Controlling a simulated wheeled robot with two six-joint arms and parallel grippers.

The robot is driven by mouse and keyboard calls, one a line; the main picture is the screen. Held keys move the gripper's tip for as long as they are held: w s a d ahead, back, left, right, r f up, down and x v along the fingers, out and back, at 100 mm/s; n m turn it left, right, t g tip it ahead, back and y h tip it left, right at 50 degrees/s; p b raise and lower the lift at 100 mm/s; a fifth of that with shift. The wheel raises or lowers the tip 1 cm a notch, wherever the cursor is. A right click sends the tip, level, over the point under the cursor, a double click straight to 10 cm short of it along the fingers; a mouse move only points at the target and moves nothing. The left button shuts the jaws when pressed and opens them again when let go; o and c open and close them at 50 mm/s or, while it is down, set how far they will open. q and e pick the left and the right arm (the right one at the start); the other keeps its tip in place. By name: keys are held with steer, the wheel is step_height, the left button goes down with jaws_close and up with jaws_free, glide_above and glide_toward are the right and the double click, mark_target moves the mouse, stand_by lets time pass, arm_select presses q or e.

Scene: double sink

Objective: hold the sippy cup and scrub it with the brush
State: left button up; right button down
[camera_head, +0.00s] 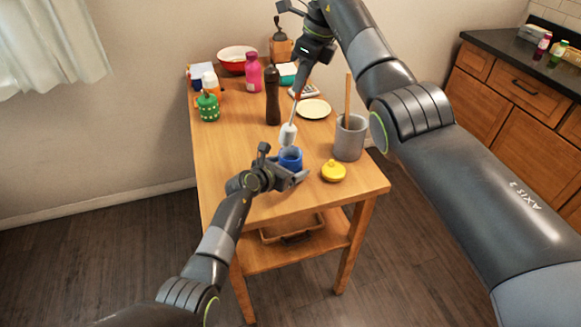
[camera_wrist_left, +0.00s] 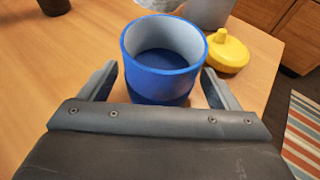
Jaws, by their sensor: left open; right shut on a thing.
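The blue cup (camera_head: 290,158) stands upright and open-topped near the front of the wooden table. It fills the middle of the left wrist view (camera_wrist_left: 163,75), and its inside looks empty there. My left gripper (camera_head: 284,180) is open, with one finger on each side of the cup; gaps show between fingers and cup. My right gripper (camera_head: 300,88) is shut on the brush (camera_head: 288,134), high above the table. The brush points down, and its white head is just above and behind the cup. A yellow lid (camera_head: 333,171) lies to the right of the cup.
A grey crock (camera_head: 350,138) with a wooden stick stands behind the lid. A dark pepper mill (camera_head: 272,95), a cream plate (camera_head: 311,108) and a green jar (camera_head: 208,106) stand farther back. The table's front edge is close to the cup.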

arm_select(q)
steer(key=v, duration=1)
steer(key=shift+s+a, duration=0.2)
steer(key=shift+s, duration=0.05)
